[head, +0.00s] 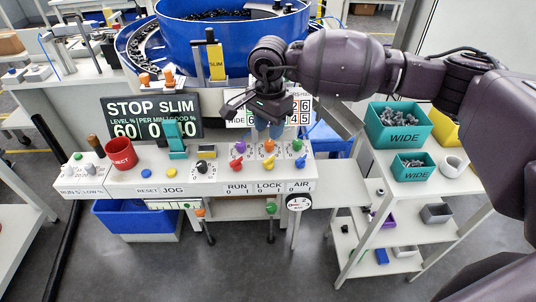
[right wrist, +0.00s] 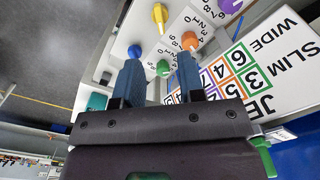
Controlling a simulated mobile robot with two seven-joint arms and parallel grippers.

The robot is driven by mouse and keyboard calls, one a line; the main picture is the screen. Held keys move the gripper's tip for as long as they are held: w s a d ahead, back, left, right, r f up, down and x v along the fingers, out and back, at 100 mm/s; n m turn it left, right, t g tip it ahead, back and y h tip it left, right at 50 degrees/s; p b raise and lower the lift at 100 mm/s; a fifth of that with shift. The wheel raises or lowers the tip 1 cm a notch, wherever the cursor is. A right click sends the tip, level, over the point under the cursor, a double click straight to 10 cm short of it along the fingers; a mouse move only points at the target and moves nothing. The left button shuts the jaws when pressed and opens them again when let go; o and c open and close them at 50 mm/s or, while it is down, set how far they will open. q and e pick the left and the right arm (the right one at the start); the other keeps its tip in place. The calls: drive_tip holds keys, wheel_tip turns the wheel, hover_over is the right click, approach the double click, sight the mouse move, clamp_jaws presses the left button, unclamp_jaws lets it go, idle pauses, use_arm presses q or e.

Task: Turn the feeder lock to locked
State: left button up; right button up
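The feeder lock appears to be the yellow knob (head: 267,169) above the LOCK label on the front of the white control panel (head: 210,188). It also shows at the top of the right wrist view (right wrist: 160,14). My right gripper (head: 269,131) hangs over the back of the panel, above the orange knob (head: 268,146). In the right wrist view its two blue fingers (right wrist: 160,62) are apart, with no object held. The green knob (right wrist: 163,68) shows between them, and the blue knob (right wrist: 134,51) near one fingertip. My left gripper is out of view.
A purple knob (head: 240,147) sits left of the orange one. A red EJECT cup (head: 121,154) and a teal lever (head: 175,139) stand further left. A display board stands behind the knobs. The blue feeder bowl (head: 230,38) is behind; shelves with teal bins (head: 398,128) are at right.

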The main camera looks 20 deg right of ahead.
sight(269, 158)
wheel_tip(269, 158, down, 10)
drive_tip(key=shift+r+b, duration=0.1)
drive_tip(key=shift+b, duration=0.2)
clamp_jaws()
